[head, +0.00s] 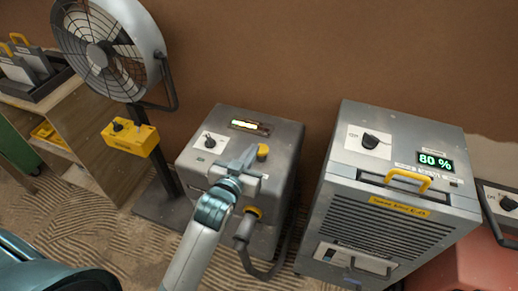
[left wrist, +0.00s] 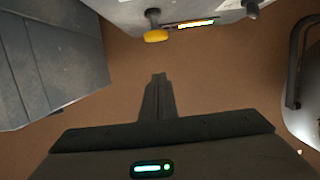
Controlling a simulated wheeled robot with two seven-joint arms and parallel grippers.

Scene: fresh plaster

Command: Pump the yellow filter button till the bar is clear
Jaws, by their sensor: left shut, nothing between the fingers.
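The grey filter box (head: 222,150) stands on the floor in the middle of the head view. On its top are the yellow button (head: 263,151) and a lit bar (head: 250,126) in a dark slot. In the left wrist view the button (left wrist: 156,35) is near the top, beside the bar (left wrist: 196,23), which shows green, yellow and orange-red parts. My left gripper (head: 250,158) is shut and empty, just left of the button in the head view. In the left wrist view its fingertips (left wrist: 158,76) show a gap from the button. My right gripper is in neither view.
A grey machine (head: 400,143) with an 80 % display and yellow handle stands right of the box. A fan (head: 105,50) on a stand with a yellow control box (head: 130,137) stands left. A dark hose (head: 258,268) hangs at the filter box's front.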

